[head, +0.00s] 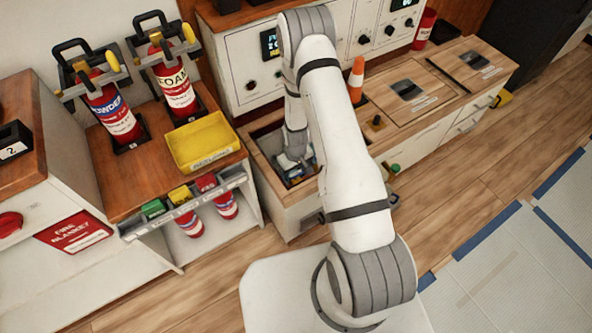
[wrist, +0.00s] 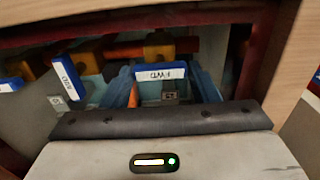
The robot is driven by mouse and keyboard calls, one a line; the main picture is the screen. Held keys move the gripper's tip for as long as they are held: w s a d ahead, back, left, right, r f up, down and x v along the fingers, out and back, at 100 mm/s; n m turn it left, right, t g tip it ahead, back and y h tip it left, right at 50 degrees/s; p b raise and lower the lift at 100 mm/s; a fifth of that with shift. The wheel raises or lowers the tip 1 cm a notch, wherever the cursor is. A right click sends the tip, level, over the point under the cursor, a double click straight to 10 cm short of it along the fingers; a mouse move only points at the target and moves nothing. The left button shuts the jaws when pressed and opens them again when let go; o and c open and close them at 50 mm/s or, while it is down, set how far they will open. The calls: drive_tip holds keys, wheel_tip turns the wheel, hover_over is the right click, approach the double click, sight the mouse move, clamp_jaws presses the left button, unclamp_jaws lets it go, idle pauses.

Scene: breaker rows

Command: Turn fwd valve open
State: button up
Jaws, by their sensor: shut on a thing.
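Orange pipework (wrist: 125,51) with several yellow valve bodies (wrist: 160,47) runs inside an open compartment in the wrist view. Blue valve handles with white labels sit on it. My gripper (wrist: 166,82) has a blue finger on each side of the middle labelled handle (wrist: 160,72) and is shut on it. Its label is too blurred to read surely, so I cannot tell whether it is the fwd valve. Another labelled handle (wrist: 69,74) is to its left, turned at a different angle. In the head view my gripper (head: 293,163) is down in the compartment, and the valves are mostly hidden.
The compartment's wooden rim (head: 262,133) and walls closely surround my gripper. An orange-and-white cone (head: 356,80) stands on the bench to the right. A yellow tray (head: 203,143) and red extinguishers (head: 112,112) are to the left.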

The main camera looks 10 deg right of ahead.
drive_tip(key=shift+m, duration=0.4)
drive_tip(key=m+b, duration=0.1)
drive_tip(key=m, duration=0.2)
drive_tip(key=shift+m+b, duration=0.3)
drive_tip(key=m+b, duration=0.1)
drive_tip(key=m, duration=0.3)
drive_tip(key=shift+m, duration=0.3)
drive_tip(key=m+b, duration=0.1)
drive_tip(key=m, duration=0.3)
drive_tip(key=shift+w+m+b, duration=0.1)
drive_tip(key=shift+m+b, duration=0.4)
drive_tip(key=shift+m, duration=1.9)
drive_tip(key=o, duration=1)
